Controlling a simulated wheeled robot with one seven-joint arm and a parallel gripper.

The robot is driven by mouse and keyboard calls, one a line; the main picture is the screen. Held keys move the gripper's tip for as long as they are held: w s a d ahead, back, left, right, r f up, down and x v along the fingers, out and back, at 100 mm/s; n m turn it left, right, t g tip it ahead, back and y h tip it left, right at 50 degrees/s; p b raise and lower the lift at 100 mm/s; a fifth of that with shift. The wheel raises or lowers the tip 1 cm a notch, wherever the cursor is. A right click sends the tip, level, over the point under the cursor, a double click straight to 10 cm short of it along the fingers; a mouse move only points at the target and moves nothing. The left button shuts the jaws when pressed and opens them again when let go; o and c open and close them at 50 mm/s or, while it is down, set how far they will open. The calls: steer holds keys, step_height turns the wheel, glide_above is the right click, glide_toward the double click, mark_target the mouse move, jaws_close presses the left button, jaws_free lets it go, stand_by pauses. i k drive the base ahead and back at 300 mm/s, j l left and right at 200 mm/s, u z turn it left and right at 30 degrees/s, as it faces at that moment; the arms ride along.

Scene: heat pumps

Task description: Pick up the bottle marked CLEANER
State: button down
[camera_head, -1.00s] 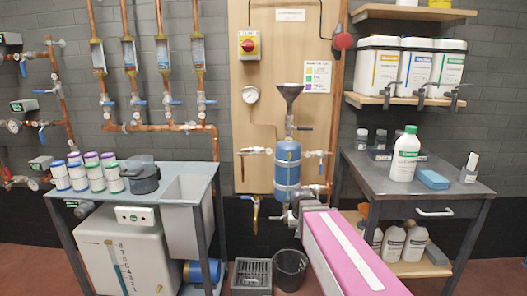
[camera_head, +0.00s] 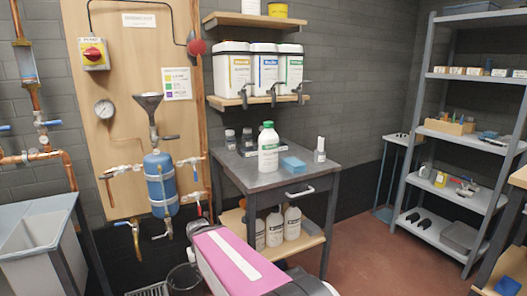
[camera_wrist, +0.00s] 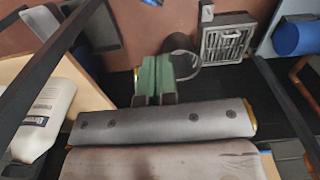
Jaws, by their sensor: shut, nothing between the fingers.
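White jugs with taps (camera_head: 265,70) sit on a wall shelf above. A dark bin (camera_head: 184,278) is low at left. Metal shelving (camera_head: 470,135) stands right; red floor between is clear.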

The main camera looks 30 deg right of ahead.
mark_target(268, 139)
steer(key=k, duration=0.2)
steer(key=k+z, duration=0.25)
steer(key=z, duration=0.15)
steer(key=k+l+z, duration=0.1)
steer(key=z, duration=0.3)
steer(key=j+z, duration=0.2)
steer(key=z, duration=0.2)
steer(key=j+z, duration=0.2)
steer(key=z, duration=0.15)
steer(key=k+j+z, duration=0.1)
steer(key=z, duration=0.3)
steer(key=k+j+z, duration=0.1)
steer(key=z, duration=0.25)
steer(key=j, duration=0.3)
steer(key=k, duration=0.05)
